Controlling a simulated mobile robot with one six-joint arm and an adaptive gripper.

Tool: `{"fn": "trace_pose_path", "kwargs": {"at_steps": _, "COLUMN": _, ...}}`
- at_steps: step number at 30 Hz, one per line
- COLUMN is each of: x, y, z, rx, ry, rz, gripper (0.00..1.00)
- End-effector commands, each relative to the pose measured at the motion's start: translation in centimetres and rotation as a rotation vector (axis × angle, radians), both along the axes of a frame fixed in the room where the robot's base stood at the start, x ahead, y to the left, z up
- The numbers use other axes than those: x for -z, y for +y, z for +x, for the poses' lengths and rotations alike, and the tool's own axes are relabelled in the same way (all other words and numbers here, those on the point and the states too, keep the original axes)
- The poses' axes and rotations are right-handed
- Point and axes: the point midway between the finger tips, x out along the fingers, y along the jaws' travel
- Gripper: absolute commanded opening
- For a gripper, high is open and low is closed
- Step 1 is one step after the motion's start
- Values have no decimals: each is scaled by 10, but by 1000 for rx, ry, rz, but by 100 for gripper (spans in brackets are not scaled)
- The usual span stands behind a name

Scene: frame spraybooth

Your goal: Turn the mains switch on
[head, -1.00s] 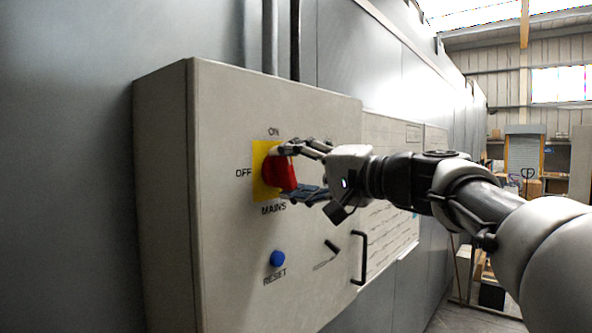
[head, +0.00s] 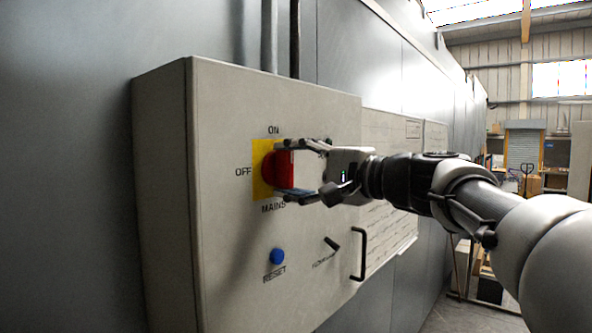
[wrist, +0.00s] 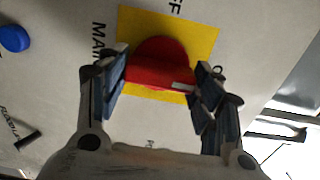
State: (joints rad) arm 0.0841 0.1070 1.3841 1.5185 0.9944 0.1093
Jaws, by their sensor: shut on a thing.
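The mains switch is a red knob (head: 277,170) on a yellow plate (head: 262,190), on the front of a grey cabinet. ON is printed above it, OFF to its left and MAINS below. My gripper (head: 290,170) is shut on the knob, one finger above and one below. In the wrist view the red knob (wrist: 158,62) sits between my two fingers (wrist: 158,85). A white mark on it lies at its right end, on the side of the partly hidden ON label. The finger pads cover parts of the knob's ends.
A blue RESET button (head: 277,256) is below the switch. A small black lever (head: 332,244) and a black door handle (head: 359,255) are at the cabinet's lower right. A pale lettered panel (head: 390,140) is on the wall behind my arm.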

Motion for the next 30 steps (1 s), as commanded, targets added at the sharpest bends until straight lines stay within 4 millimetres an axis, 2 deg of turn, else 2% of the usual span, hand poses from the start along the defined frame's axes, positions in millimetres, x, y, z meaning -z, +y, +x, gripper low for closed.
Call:
{"fn": "trace_pose_path", "kwargs": {"at_steps": 4, "x": -1, "y": 0, "z": 0, "rx": 1, "ry": 2, "rz": 4, "gripper": 36}}
{"fn": "trace_pose_path", "kwargs": {"at_steps": 5, "x": -1, "y": 0, "z": 0, "rx": 1, "ry": 2, "rz": 4, "gripper": 61}}
{"fn": "trace_pose_path", "kwargs": {"at_steps": 13, "x": 0, "y": 0, "z": 0, "rx": 0, "ry": 1, "rz": 2, "gripper": 79}}
{"fn": "trace_pose_path", "kwargs": {"at_steps": 24, "x": 0, "y": -1, "z": -1, "rx": 1, "ry": 1, "rz": 1, "gripper": 80}}
{"fn": "trace_pose_path", "kwargs": {"at_steps": 30, "x": -1, "y": -21, "z": -15, "rx": 5, "ry": 0, "rz": 1, "gripper": 80}}
